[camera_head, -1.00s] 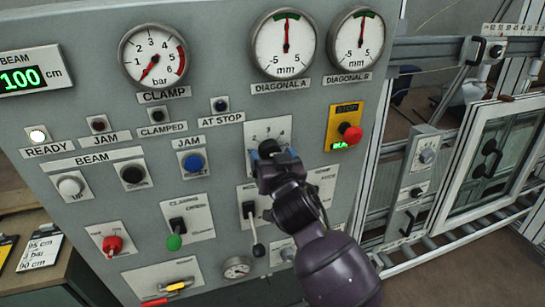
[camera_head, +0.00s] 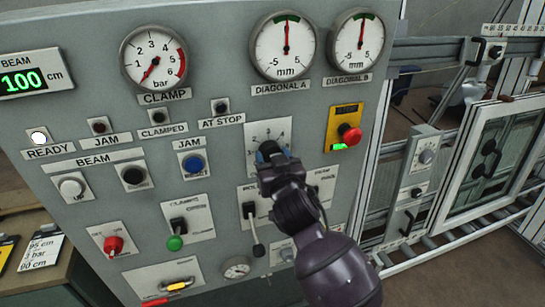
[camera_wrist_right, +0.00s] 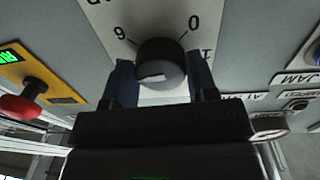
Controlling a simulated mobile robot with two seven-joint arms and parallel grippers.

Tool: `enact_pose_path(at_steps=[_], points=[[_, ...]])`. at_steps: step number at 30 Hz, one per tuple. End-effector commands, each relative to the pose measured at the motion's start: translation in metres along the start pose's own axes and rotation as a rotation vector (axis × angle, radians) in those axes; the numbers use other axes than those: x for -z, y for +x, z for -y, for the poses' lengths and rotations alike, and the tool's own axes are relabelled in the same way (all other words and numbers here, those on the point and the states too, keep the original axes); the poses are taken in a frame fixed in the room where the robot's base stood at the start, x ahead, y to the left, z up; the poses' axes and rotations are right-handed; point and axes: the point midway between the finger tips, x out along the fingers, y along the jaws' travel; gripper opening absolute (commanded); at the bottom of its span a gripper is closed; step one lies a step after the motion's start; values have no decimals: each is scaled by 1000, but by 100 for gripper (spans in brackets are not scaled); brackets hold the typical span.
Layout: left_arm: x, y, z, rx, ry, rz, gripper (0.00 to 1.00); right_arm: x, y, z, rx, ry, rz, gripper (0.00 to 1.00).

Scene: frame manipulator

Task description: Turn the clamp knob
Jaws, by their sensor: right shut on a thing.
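The clamp knob (camera_wrist_right: 161,64) is a round black knob with a pale mark on its face, on a white scale plate (camera_wrist_right: 183,12) numbered around it. In the wrist view my right gripper (camera_wrist_right: 162,82) has its two blue fingers on either side of the knob, shut on it. In the head view my right gripper (camera_head: 271,152) covers the knob, and the top of the scale plate (camera_head: 268,124) shows above it. The clamp gauge (camera_head: 154,57) has its red needle at the low end of the bar scale. My left gripper is not in view.
Right of the knob is a red stop button (camera_head: 349,134) on a yellow plate. A lever (camera_head: 254,232) hangs just below my right gripper. A blue jam button (camera_head: 193,163) is to the left. A window frame (camera_head: 492,160) stands on rollers at the right.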

Motion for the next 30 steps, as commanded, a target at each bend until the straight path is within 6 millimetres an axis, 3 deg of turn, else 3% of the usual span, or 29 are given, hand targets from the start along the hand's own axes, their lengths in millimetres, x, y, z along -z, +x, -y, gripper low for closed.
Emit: enact_pose_path(at_steps=[30], points=[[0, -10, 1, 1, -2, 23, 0, 1, 0, -4, 5, -942, -46, 29]])
